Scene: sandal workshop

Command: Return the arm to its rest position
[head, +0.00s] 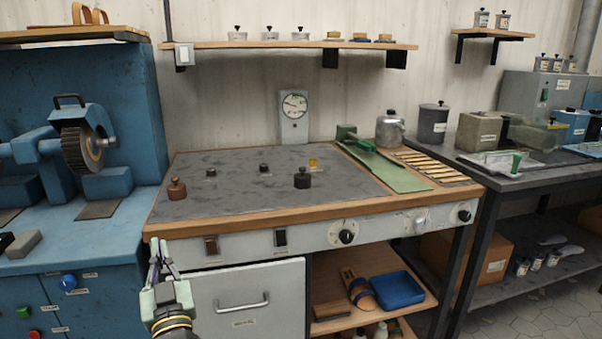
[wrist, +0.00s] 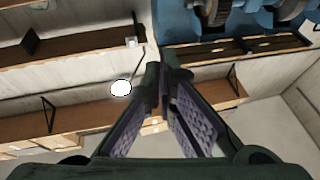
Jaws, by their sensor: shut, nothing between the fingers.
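My gripper (head: 158,250) stands in front of the left end of the workbench in the head view, its fingers pointing up. In the wrist view my gripper (wrist: 160,75) shows its two fingers meeting at the tips, with nothing between them. It is shut and empty, and touches nothing that I can see. The wrist camera looks toward the wall, with shelves and a blue machine (wrist: 195,22) in view.
The workbench (head: 250,222) has a grey top with several small weights, a dial gauge (head: 294,107) behind, and a green strip (head: 395,178) at right. A blue grinding machine (head: 125,215) stands close at left. A drawer (head: 250,285) lies right of my gripper.

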